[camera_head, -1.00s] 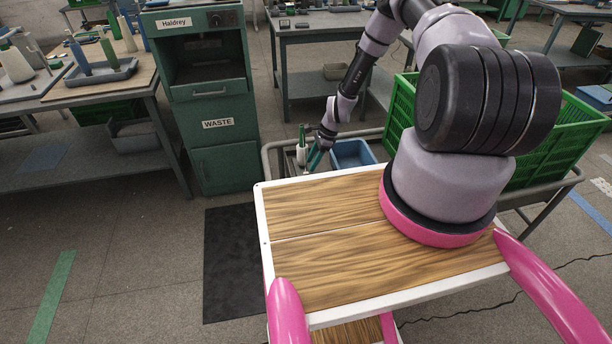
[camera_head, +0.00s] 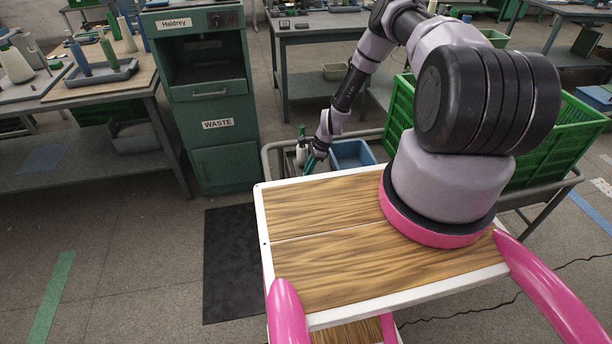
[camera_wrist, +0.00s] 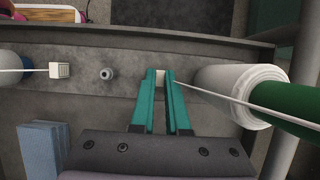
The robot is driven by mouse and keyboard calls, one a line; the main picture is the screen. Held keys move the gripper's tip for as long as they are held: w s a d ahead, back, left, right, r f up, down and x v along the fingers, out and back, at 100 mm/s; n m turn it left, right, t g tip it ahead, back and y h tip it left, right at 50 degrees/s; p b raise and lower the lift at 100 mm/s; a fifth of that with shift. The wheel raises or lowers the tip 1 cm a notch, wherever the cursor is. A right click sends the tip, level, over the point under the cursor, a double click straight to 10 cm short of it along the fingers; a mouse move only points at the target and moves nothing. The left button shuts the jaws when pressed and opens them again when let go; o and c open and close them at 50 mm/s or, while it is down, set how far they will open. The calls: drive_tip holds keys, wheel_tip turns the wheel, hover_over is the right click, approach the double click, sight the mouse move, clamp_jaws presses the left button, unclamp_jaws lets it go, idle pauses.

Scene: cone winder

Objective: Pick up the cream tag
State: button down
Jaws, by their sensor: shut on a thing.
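In the wrist view my gripper (camera_wrist: 160,80) has two teal fingers shut on a small cream tag (camera_wrist: 160,76). Only part of the tag shows between the fingertips. A pale thread runs from the fingertips to the right, across a white and green cone (camera_wrist: 240,95). A second cream block-like tag (camera_wrist: 59,70) lies to the left, with a thread leading left to a pale, blue-ended cone (camera_wrist: 10,64). In the head view my gripper (camera_head: 310,163) is low in the grey cart beside a white and green cone (camera_head: 302,152).
A small grey peg (camera_wrist: 107,74) stands between the second tag and my fingers. A blue bin (camera_head: 352,154) sits right of my gripper and a green crate (camera_head: 560,150) further right. The cart's raised rim (camera_wrist: 120,32) runs behind the fingertips.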

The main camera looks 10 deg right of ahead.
drive_tip(key=shift+r, duration=0.1)
wheel_tip(320, 180, up, 13)
idle(1.0)
